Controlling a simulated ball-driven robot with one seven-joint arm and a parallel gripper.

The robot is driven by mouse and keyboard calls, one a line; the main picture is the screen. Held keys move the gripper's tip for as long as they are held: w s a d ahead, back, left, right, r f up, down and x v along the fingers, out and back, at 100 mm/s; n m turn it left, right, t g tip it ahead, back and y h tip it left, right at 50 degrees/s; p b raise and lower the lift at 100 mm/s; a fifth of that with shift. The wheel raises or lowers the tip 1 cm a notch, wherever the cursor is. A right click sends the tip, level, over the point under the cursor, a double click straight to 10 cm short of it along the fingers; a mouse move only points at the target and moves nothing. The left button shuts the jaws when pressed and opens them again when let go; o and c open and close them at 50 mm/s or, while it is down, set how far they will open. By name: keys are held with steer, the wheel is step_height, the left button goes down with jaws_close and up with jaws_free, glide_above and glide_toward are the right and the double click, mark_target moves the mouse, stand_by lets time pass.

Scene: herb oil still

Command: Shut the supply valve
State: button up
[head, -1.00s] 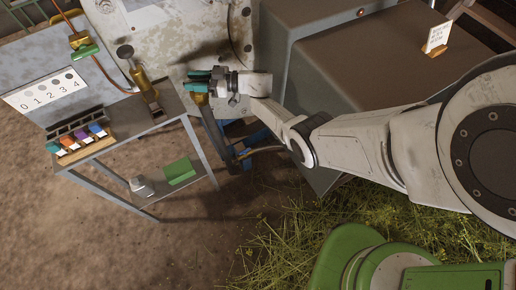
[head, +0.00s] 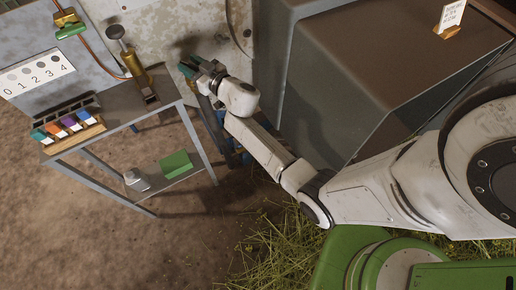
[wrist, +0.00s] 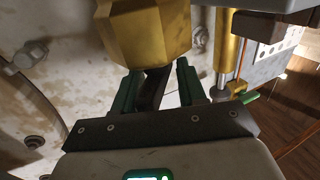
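In the wrist view a large brass hexagonal body (wrist: 145,30), seemingly a valve, fills the top centre. A dark lever-like bar (wrist: 152,90) runs down from it between my gripper's two green fingers. My gripper (wrist: 157,80) is open, with a light gap between the bar and the right finger. Contact with the left finger cannot be told. A second valve with a green handle (head: 70,30) is on the copper pipe on the back panel; no label tells which is the supply valve.
A grey metal table (head: 150,95) stands close left of my gripper, bearing a brass pump-like cylinder (head: 130,60) and a rack of coloured blocks (head: 70,128). A large grey cabinet (head: 370,70) is to the right. A green box (head: 175,163) sits on the lower shelf.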

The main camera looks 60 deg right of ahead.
steer(key=shift+f+m+h+b, duration=0.3)
steer(key=shift+h+b, duration=0.3)
steer(key=shift+b, duration=0.45)
steer(key=m+g+h+b, duration=0.1)
steer(key=b, duration=0.2)
steer(key=shift+a+h, duration=0.1)
steer(key=shift+h, duration=0.3)
steer(key=m+h+b, duration=0.1)
steer(key=m+g+h+b, duration=0.1)
steer(key=shift+r+g+h, duration=0.25)
steer(key=shift+g+h, duration=0.05)
steer(key=shift+h, duration=0.1)
steer(key=s+a+m, duration=0.1)
steer(key=s+a, duration=0.5)
steer(key=s, duration=0.4)
steer(key=s+a+f+n+g+y+p, duration=0.1)
steer(key=s+a+f+g+y, duration=0.1)
steer(key=s+f+g, duration=0.3)
steer(key=s+a+f+n+g+y+p, duration=0.1)
steer(key=s+f+g, duration=0.4)
steer(key=s, duration=0.7)
steer(key=shift+a+f+g+y+p, duration=0.35)
steer(key=shift+f+y+p, duration=0.35)
steer(key=shift+y, duration=0.4)
steer(key=shift+w, duration=0.15)
